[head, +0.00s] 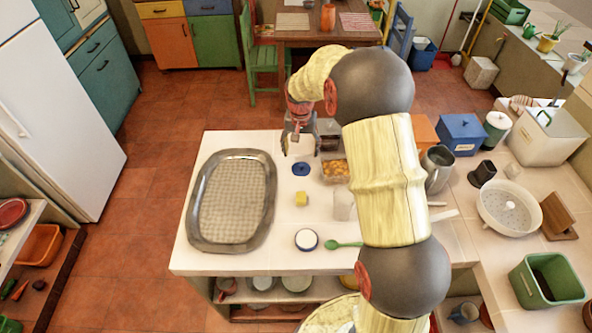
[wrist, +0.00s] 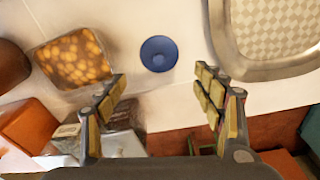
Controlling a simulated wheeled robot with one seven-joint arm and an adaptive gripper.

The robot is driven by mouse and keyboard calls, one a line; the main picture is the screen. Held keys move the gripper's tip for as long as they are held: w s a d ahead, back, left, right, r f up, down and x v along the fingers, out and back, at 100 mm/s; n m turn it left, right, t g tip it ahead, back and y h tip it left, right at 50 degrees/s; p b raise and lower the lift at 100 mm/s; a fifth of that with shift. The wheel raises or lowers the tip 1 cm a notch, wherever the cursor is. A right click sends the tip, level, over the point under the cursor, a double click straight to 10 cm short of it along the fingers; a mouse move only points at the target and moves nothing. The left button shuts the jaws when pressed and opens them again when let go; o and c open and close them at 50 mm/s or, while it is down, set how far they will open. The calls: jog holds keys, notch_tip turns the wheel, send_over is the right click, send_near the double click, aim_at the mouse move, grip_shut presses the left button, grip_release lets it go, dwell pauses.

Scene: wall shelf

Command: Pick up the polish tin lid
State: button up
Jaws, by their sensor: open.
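A small round blue piece that looks like the polish tin lid (head: 301,168) lies flat on the white counter, to the right of the big tray. In the wrist view the blue lid (wrist: 159,54) has a darker middle and lies just beyond the fingertips, about centred between them. My gripper (head: 300,150) is open and empty above the counter, near the lid's far side. Its two padded fingers stand wide apart in the wrist view (wrist: 161,84). Nothing hides the lid in either view. A white disc with a dark blue rim (head: 306,239) lies nearer the front.
A large oval metal tray (head: 196,232) lies left of the lid. A clear container of orange pieces (head: 335,170) stands close on its right.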

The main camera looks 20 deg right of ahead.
aim_at(301, 165)
jog(key=shift+a+f, duration=0.1)
jog(key=shift+f, duration=0.2)
notch_tip(301, 165, down, 2)
jog(key=shift+w+f, duration=0.1)
jog(key=shift+f, duration=0.05)
jog(key=f+b, duration=0.1)
jog(key=f, duration=0.3)
jog(key=shift+d, duration=0.2)
jog(key=shift+f, duration=0.5)
jog(key=shift+c, duration=1.3)
jog(key=c, duration=1.5)
grip_shut()
